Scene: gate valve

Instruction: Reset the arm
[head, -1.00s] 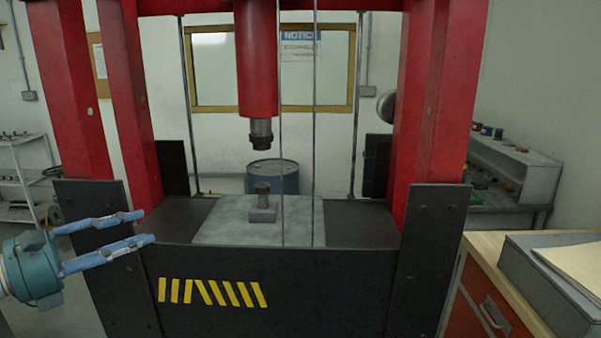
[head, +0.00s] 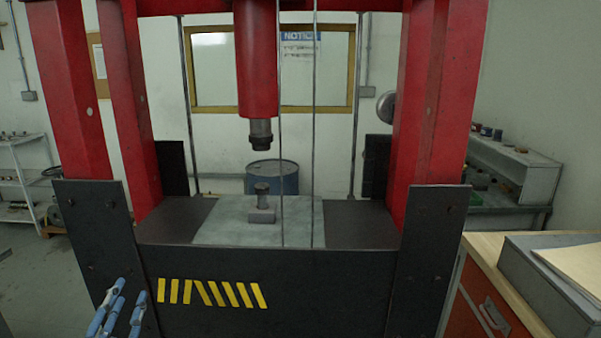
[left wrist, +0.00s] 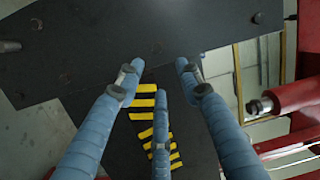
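My left gripper (head: 121,300) shows at the bottom left of the head view, low in front of the press's dark left side plate. Only its blue fingers show; the rest of the arm is below the picture. In the left wrist view the gripper (left wrist: 160,80) has three blue fingers spread apart with nothing between them, so it is open and empty. The fingers point toward the dark press front with yellow stripes. My right gripper is in neither view.
A red press (head: 420,110) with a dark base (head: 300,290) stands ahead. A small metal block (head: 262,214) sits on its grey plate (head: 225,222), under the ram (head: 258,60). A wooden-topped red cabinet (head: 483,250) is at the right. Shelves (head: 15,180) stand far left.

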